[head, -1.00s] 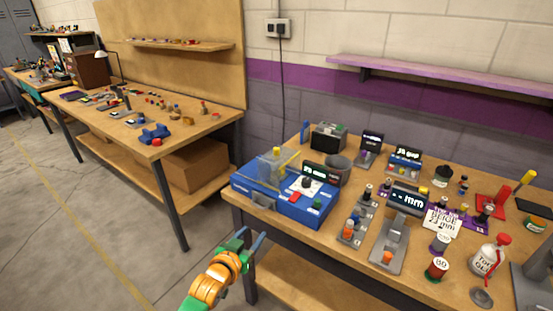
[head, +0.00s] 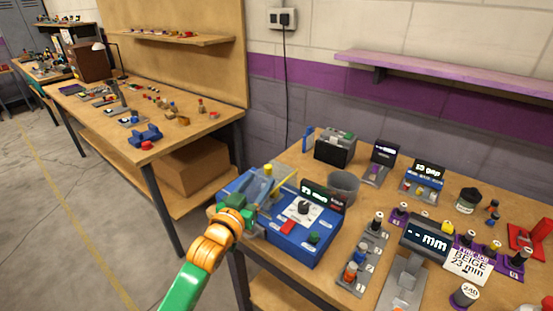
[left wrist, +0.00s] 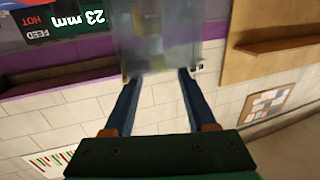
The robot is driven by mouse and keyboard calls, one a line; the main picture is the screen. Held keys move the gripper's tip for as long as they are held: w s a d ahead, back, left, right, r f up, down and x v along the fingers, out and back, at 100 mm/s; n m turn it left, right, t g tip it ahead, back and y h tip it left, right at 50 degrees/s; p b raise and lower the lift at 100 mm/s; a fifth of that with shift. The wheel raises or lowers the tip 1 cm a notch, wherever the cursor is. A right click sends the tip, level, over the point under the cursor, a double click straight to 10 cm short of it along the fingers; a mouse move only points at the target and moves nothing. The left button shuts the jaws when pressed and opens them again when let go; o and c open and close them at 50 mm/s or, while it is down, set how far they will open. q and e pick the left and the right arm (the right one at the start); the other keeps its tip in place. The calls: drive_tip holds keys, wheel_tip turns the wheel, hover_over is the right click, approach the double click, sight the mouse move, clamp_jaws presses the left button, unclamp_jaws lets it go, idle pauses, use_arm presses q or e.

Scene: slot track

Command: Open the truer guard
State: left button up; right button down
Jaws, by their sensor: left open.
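The truer is a blue machine (head: 296,243) at the left front corner of the near bench, with a dark display, a black knob, a red button and a green button on top. Its clear guard (head: 262,186) covers the left end; in the left wrist view the guard (left wrist: 160,40) is a translucent box straight ahead. My left gripper (head: 258,190) is at the guard's front, partly hiding it. In the left wrist view the open fingers (left wrist: 158,77) reach the guard's near edge, with nothing clearly between them; contact cannot be told. My right gripper is out of view.
A grey cup (head: 343,187) stands behind the truer. A rack with several orange and dark pieces (head: 362,262) and a grey gauge with a display (head: 424,238) stand to its right. A gap of open floor separates this bench from the left bench (head: 90,118).

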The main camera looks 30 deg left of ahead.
sight(267, 171)
use_arm(q)
drive_tip(key=shift+w+r, duration=0.2)
drive_tip(key=shift+w, duration=0.15)
drive_tip(key=w, duration=0.3)
drive_tip(key=w+a, duration=0.1)
drive_tip(key=w, duration=0.1)
drive_tip(key=shift+w+a, duration=0.1)
drive_tip(key=shift+w, duration=0.3)
drive_tip(key=shift+s, duration=0.1)
clamp_jaws()
idle(0.8)
